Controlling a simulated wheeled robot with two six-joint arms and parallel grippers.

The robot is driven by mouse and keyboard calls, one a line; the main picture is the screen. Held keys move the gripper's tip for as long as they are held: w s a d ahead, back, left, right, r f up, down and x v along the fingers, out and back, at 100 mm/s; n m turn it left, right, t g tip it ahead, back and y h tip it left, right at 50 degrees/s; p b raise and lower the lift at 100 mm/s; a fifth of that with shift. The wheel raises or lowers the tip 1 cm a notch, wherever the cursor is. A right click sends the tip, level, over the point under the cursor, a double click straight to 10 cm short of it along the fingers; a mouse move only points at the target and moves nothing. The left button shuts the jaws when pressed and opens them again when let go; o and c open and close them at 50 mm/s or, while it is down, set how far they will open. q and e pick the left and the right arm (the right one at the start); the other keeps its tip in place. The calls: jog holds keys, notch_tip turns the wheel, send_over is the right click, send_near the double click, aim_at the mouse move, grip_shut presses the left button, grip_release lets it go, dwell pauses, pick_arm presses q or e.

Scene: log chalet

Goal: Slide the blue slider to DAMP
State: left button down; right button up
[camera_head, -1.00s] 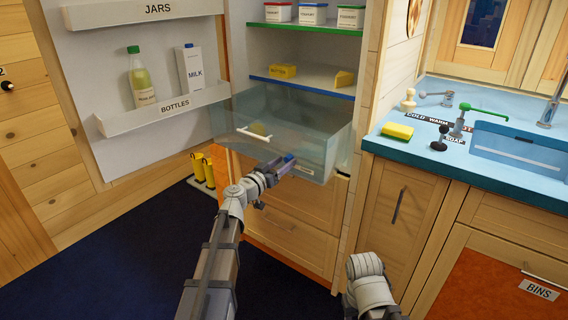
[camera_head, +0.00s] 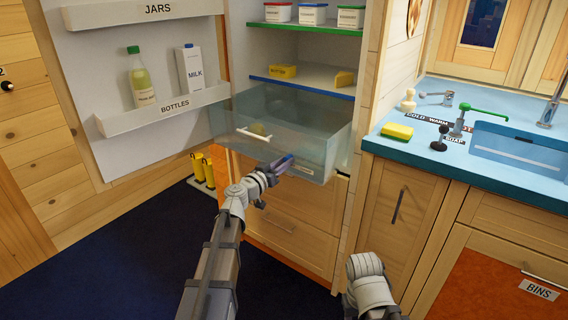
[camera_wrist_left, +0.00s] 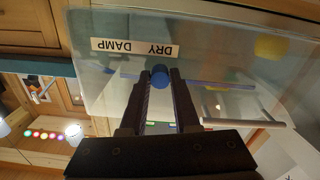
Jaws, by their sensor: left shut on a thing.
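The blue slider (camera_wrist_left: 160,75) is a small round knob on the front of the clear drawer (camera_wrist_left: 220,80). In the left wrist view it sits between the fingertips of my left gripper (camera_wrist_left: 161,84), which is shut on it. A white label (camera_wrist_left: 135,48) reading DRY and DAMP upside down lies just beyond the knob. The knob is nearer the DRY end, with DAMP to the left in that view. In the head view my left gripper (camera_head: 284,164) reaches the right part of the drawer front (camera_head: 290,150) and hides the knob.
The drawer has a white handle (camera_head: 260,135) left of my gripper. The open fridge door (camera_head: 150,85) holds a bottle (camera_head: 141,80) and a milk carton (camera_head: 190,70). Wooden drawers (camera_head: 290,235) lie below. A blue counter (camera_head: 400,145) with a sink stands at right.

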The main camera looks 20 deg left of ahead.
aim_at(310, 164)
dwell(0.9)
pick_arm(q)
jog(key=s+d, duration=0.1)
jog(key=d, duration=0.3)
jog(key=s+d, duration=0.1)
jog(key=d, duration=0.2)
jog(key=shift+s, duration=0.3)
jog(key=c, duration=0.7)
grip_release()
jog(key=shift+d, duration=0.1)
jog(key=shift+o, duration=0.2)
jog(key=v, duration=0.7)
jog(key=shift+s+a, duration=0.2)
jog(key=shift+s, duration=0.15)
